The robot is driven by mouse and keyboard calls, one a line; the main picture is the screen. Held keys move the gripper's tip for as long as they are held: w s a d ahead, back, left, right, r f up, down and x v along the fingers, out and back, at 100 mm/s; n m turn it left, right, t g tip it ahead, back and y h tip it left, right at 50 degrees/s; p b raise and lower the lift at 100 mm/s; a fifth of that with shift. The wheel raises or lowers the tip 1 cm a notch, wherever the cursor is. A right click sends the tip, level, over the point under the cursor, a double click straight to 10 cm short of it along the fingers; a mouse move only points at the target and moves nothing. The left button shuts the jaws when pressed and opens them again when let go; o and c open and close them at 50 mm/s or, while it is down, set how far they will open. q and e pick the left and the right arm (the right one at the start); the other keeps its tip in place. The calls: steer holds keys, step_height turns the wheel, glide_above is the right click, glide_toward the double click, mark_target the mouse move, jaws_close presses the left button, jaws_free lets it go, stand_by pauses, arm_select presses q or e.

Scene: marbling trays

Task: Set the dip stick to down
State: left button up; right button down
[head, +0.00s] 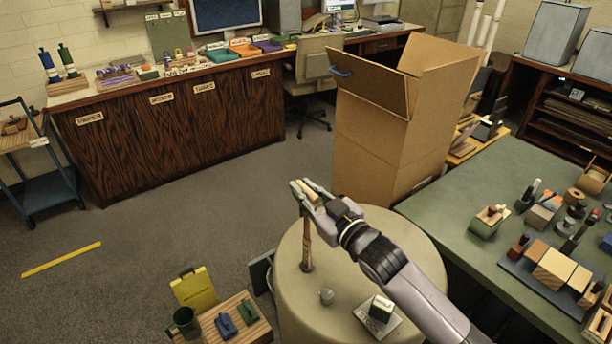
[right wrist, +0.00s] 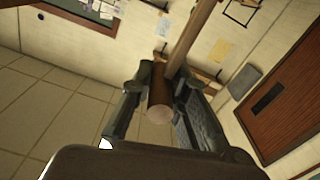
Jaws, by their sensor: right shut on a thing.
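The dip stick (head: 307,243) is a brown wooden rod. It stands nearly upright on the round cream table (head: 292,300), with a dark foot at its lower end. My right gripper (head: 312,192) is at the top of the rod, shut on it. In the right wrist view the right gripper (right wrist: 160,100) has its fingers on both sides of the dip stick's round wooden end (right wrist: 160,108), and a rod runs up from there. The fingers hide part of the stick's upper end. My left gripper is in neither view.
A tall open cardboard box (head: 375,140) stands just behind. A green table (head: 470,250) with several tools is at right. A yellow caddy (head: 194,290) is at lower left.

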step_height(320, 180, down, 13)
steer(key=b, duration=0.6)
steer(key=c, duration=1.5)
jaws_free()
steer(key=shift+c, duration=0.2)
step_height(320, 180, up, 10)
